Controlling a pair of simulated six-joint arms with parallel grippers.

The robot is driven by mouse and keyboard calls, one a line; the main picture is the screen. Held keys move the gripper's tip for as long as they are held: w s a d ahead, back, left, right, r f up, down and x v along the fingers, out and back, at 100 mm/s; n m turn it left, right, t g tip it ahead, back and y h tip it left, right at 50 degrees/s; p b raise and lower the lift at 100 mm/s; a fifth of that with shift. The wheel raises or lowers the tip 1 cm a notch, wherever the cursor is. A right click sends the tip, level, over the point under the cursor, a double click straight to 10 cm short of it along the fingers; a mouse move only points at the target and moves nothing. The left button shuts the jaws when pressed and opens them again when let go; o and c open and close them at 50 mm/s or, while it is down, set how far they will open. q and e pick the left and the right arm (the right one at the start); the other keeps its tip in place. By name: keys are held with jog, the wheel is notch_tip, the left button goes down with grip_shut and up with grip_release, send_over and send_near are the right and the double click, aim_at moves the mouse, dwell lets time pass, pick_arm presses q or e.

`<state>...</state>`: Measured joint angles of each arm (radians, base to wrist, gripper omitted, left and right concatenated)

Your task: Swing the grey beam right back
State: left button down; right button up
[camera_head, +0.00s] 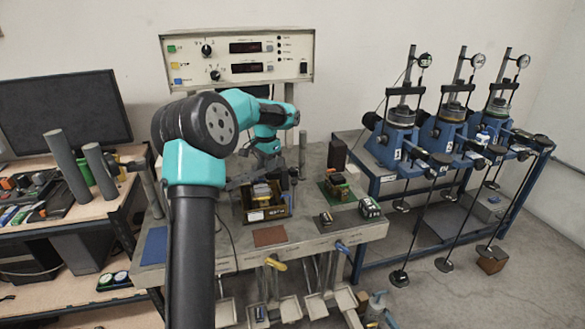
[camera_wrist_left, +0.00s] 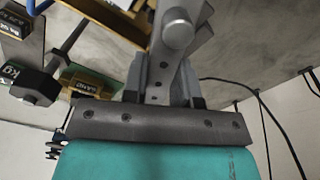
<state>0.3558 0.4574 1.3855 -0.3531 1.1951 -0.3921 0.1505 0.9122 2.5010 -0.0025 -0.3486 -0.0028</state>
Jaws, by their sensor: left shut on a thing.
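The grey beam (camera_wrist_left: 158,75) shows in the left wrist view as a flat metal bar with small holes and a round knob near its top end. My left gripper (camera_wrist_left: 165,82) is shut on it, with one finger on each side. In the head view the left gripper (camera_head: 274,180) is low over the middle bench, just behind a box-like tray (camera_head: 266,213). The beam is mostly hidden there behind my arm and wrist, so its angle cannot be told. My right gripper is not in view.
A control panel (camera_head: 239,58) stands behind the bench. A grey post (camera_head: 303,152) rises right of my wrist. Small weights (camera_head: 369,208) and a brown plate (camera_head: 270,236) lie on the bench. Blue presses (camera_head: 398,140) stand at right, a monitor (camera_head: 66,112) at left.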

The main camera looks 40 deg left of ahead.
pick_arm(q)
jog(key=s+a+n, duration=0.3)
jog(key=a+n, duration=0.6)
jog(key=a, duration=0.3)
jog(key=shift+s+n, duration=0.15)
jog(key=shift+n, duration=0.25)
jog(key=c, duration=0.9)
grip_release()
notch_tip(320, 180, up, 18)
jog(key=shift+f, duration=0.25)
